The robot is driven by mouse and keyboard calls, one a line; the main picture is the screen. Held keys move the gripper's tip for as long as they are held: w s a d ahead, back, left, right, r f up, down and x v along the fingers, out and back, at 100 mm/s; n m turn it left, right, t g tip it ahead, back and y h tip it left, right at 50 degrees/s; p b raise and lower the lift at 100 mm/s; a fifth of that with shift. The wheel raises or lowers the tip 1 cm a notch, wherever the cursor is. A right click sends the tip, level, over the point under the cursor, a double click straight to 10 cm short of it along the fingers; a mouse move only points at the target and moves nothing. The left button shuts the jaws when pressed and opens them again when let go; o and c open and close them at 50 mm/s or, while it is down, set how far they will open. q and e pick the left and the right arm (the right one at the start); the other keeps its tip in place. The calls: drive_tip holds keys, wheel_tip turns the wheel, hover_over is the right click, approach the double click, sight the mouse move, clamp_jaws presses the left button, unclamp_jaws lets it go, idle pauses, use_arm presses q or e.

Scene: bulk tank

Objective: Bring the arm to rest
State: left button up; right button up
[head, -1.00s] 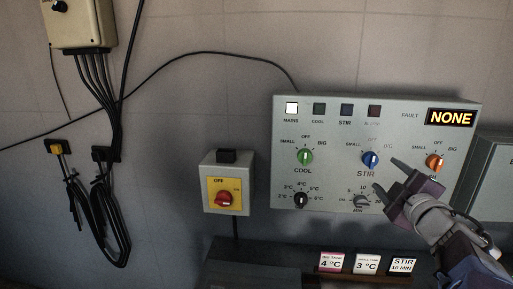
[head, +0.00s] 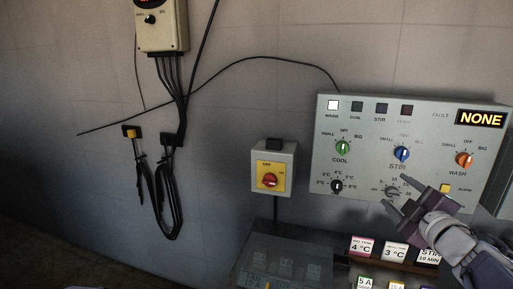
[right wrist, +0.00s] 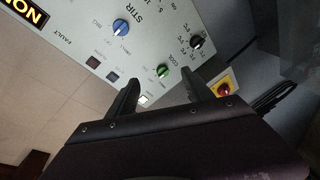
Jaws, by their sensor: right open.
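My right gripper (head: 394,193) is open and empty. In the head view it is in front of the lower middle of the grey control panel (head: 322,165), below the blue STIR knob (head: 401,153). In the right wrist view the two fingers of the gripper (right wrist: 163,84) stand apart with nothing between them. The panel (right wrist: 85,35) shows upside down beyond them, with the blue knob (right wrist: 121,26) and green knob (right wrist: 162,71). I see no contact with the panel. My left gripper is not in view.
A red rotary switch (head: 270,180) on a yellow plate is left of the panel. Label cards (head: 362,247) stand on a ledge below it. A control box (head: 162,25) with hanging cables is at upper left. The wall between is mostly clear.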

drive_tip(key=w+a+f+m+g+y, duration=0.1)
drive_tip(key=a+f+m+g, duration=0.1)
drive_tip(key=a+f, duration=0.55)
drive_tip(key=w+a+f+m+g+y, duration=0.1)
drive_tip(key=w+a+f+m+g, duration=0.1)
drive_tip(key=a+f, duration=0.5)
drive_tip(key=s+a+f+m+g, duration=0.25)
drive_tip(key=s+f+g, duration=0.35)
drive_tip(key=f, duration=0.6)
drive_tip(key=s+f+m+g, duration=0.3)
drive_tip(key=s+f, duration=0.1)
drive_tip(key=s, duration=0.4)
drive_tip(key=s+f+m+g, duration=0.3)
drive_tip(key=s+f, duration=0.1)
drive_tip(key=s, duration=0.5)
use_arm(q)
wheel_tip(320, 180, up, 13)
drive_tip(key=p, duration=1.2)
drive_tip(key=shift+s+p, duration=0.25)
drive_tip(key=shift+p, duration=0.1)
use_arm(e)
wheel_tip(320, 180, up, 12)
drive_tip(key=shift+w+r+h, duration=0.2)
drive_tip(key=shift+w+h, duration=0.1)
drive_tip(key=shift+w, duration=0.05)
